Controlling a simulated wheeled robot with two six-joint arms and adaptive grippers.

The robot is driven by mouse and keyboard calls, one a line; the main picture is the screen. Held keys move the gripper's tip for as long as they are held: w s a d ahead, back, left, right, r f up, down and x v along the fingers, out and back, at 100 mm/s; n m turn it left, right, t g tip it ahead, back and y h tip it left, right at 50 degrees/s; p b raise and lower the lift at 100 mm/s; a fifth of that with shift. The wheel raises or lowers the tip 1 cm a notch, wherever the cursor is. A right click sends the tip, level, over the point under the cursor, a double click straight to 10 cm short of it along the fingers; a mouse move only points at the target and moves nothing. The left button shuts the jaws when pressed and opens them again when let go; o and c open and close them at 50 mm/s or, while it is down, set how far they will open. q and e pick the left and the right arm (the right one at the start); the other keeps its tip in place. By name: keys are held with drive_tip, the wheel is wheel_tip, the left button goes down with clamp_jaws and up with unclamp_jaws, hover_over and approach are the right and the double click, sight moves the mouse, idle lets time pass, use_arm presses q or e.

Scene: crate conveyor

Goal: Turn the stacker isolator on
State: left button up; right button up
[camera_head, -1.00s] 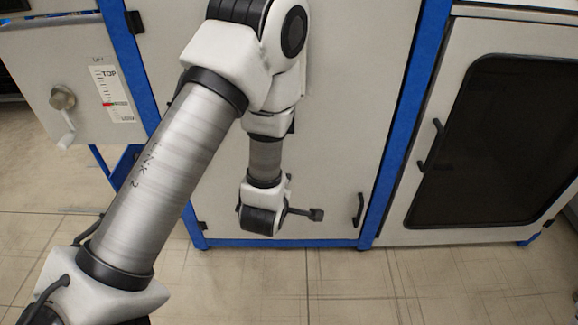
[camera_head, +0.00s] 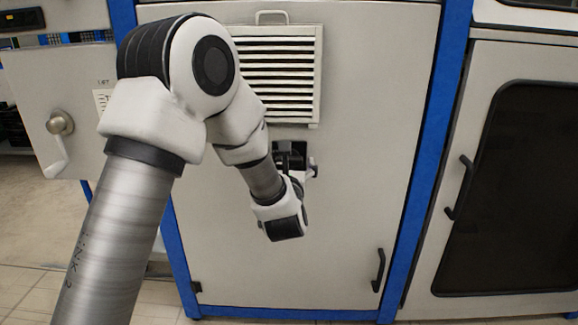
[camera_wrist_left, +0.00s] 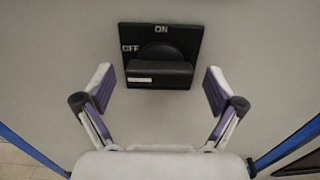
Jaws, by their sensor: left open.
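The stacker isolator (camera_wrist_left: 160,45) is a black square plate on a light grey panel, marked ON at its top and OFF at its left. Its black bar handle (camera_wrist_left: 160,72) lies horizontal, with the white mark at its left end, on the OFF side. My left gripper (camera_wrist_left: 160,77) is open, with one finger on each side of the handle and a gap on both sides. In the head view the left gripper (camera_head: 298,170) is at the panel, partly hidden by my wrist, and only part of the isolator (camera_head: 289,148) shows. My right gripper is not in view.
A louvred vent (camera_head: 285,70) is above the isolator. A door handle (camera_head: 378,270) is low on the same panel. A crank (camera_head: 59,124) sticks out at the left. A dark-windowed door (camera_head: 510,190) stands at the right. Blue frame posts flank the panel.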

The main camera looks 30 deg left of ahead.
use_arm(q)
drive_tip(key=c, duration=1.1)
drive_tip(key=shift+c, duration=0.2)
drive_tip(key=shift+m, duration=0.5)
drive_tip(key=m, duration=0.2)
drive_tip(key=shift+m, duration=0.4)
drive_tip(key=m, duration=0.4)
drive_tip(key=shift+m, duration=0.3)
drive_tip(key=m+p, duration=0.1)
drive_tip(key=m, duration=0.3)
drive_tip(key=shift+r, duration=0.1)
drive_tip(key=m+p, duration=0.1)
drive_tip(key=m, duration=0.4)
drive_tip(key=shift+p, duration=0.4)
drive_tip(key=shift+m, duration=0.4)
